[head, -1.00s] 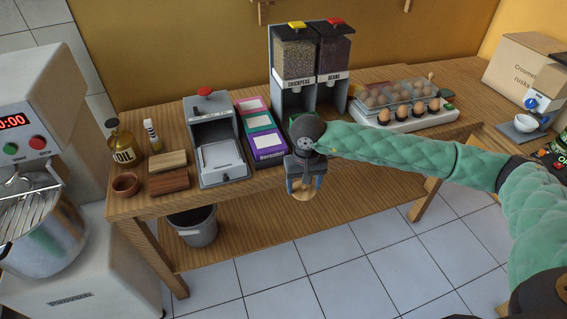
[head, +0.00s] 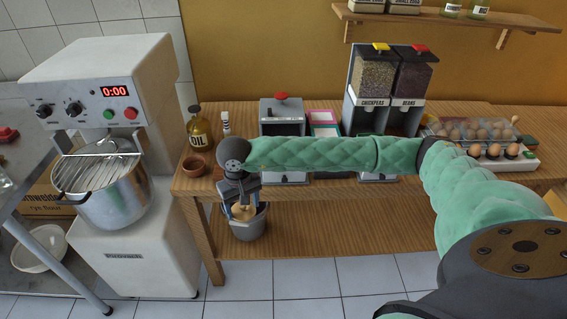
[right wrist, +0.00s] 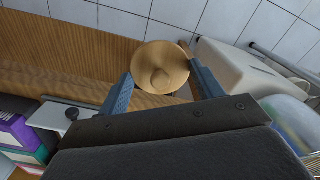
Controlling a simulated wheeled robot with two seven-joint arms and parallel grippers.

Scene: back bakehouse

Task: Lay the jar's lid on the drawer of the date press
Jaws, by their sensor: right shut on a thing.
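The jar's lid (head: 243,212), a round pale wooden disc, is between the fingers of my right gripper (head: 242,208). In the right wrist view the lid (right wrist: 160,68) shows a round knob, and both blue fingers reach to its sides. My right gripper is shut on it, in front of the table's left end and over the bin. The date press (head: 283,108), grey with a red knob on top, stands on the table to the right of the gripper. My arm hides most of its lower front and its drawer. My left gripper is not in view. I cannot make out the jar.
An oil bottle (head: 199,131) and a brown bowl (head: 194,166) stand on the table's left end. Dispensers (head: 373,78) and an egg tray (head: 510,150) are to the right. A mixer (head: 115,80) stands left of the table. A grey bin (head: 247,229) is below the gripper.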

